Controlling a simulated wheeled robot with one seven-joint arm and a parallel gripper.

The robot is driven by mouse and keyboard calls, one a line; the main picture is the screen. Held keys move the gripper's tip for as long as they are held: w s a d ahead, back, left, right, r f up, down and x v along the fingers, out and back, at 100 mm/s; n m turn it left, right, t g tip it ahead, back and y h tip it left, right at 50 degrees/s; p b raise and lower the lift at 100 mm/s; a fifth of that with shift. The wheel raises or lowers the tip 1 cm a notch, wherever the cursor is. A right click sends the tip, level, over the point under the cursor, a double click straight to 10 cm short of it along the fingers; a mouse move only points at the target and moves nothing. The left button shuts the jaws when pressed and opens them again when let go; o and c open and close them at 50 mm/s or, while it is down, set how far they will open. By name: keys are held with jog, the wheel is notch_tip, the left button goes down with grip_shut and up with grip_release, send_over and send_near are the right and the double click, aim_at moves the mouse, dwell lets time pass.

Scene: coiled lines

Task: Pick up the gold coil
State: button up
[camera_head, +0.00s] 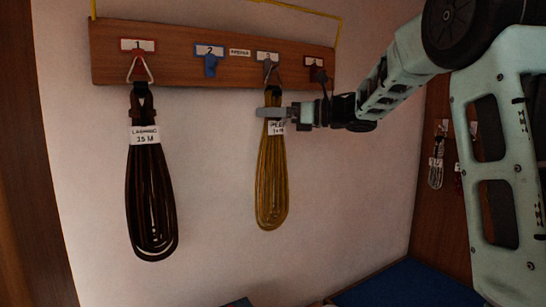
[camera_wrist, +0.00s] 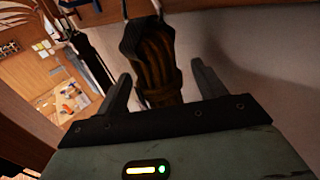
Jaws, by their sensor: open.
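The gold coil (camera_head: 271,185) hangs in a long loop from the third hook (camera_head: 269,66) on the wooden rack, with a white label near its top. My gripper (camera_head: 272,112) is at the upper part of the coil, level with the label. In the wrist view the top of the gold coil (camera_wrist: 153,65) stands between the two fingers of my gripper (camera_wrist: 160,92). The fingers are apart, with a gap to the right of the coil. The gripper covers part of the coil's top in the head view.
The wooden rack (camera_head: 175,57) is fixed to a pale wall. The blue second hook (camera_head: 210,66) is empty. A wooden board (camera_head: 447,200) with small items is at the right.

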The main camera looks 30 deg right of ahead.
grip_shut()
jog(key=shift+r+b, duration=0.15)
jog(key=shift+b, duration=0.15)
jog(key=shift+r+b, duration=0.55)
jog(key=s+b, duration=0.8)
jog(key=s, duration=1)
jog(key=shift+b, duration=0.3)
